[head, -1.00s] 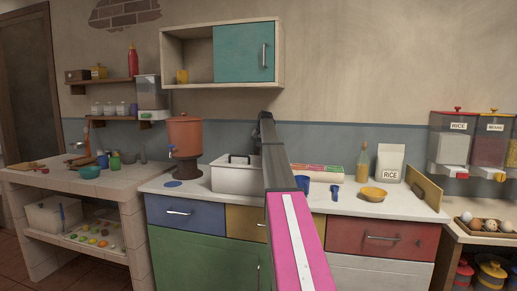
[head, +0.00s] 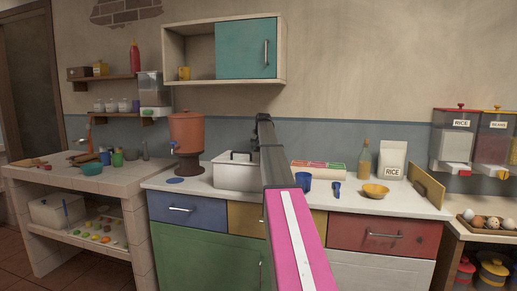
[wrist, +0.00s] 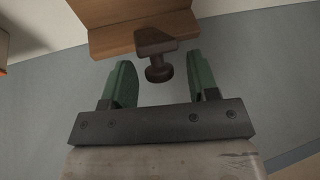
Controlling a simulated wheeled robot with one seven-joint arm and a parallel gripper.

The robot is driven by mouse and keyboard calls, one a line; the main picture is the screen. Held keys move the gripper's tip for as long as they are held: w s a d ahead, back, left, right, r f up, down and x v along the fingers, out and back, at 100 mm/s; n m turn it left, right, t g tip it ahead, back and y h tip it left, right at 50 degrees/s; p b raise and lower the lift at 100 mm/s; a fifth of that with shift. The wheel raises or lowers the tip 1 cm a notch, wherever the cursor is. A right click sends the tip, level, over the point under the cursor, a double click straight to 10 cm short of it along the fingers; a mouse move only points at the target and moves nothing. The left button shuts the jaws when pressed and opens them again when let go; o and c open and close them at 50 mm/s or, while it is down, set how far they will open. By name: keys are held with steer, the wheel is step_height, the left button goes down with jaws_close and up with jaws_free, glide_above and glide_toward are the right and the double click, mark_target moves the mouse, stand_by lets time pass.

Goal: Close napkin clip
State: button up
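In the wrist view, a wooden piece (wrist: 130,32) with a dark brown knob (wrist: 158,72) is ahead of my gripper (wrist: 157,72). It may be the napkin clip, but I cannot tell for sure. My gripper's two green fingers are apart, one on each side of the knob, with visible gaps. Nothing is gripped. In the head view my arm reaches over the counter toward the wall. Its dark far end shows there, but the fingers are hidden, and I cannot make out the clip.
On the white counter (head: 405,205), a white bin (head: 232,176) and an orange dispenser (head: 187,135) stand left of my arm. A blue cup (head: 304,182), a yellow bowl (head: 375,191), a bottle (head: 364,160) and a rice bag (head: 392,161) stand to its right. A cabinet (head: 245,50) hangs above.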

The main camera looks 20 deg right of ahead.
steer(key=v, duration=1)
steer(key=shift+s+r, duration=0.2)
steer(key=shift+r, duration=0.15)
steer(key=shift+w, duration=0.1)
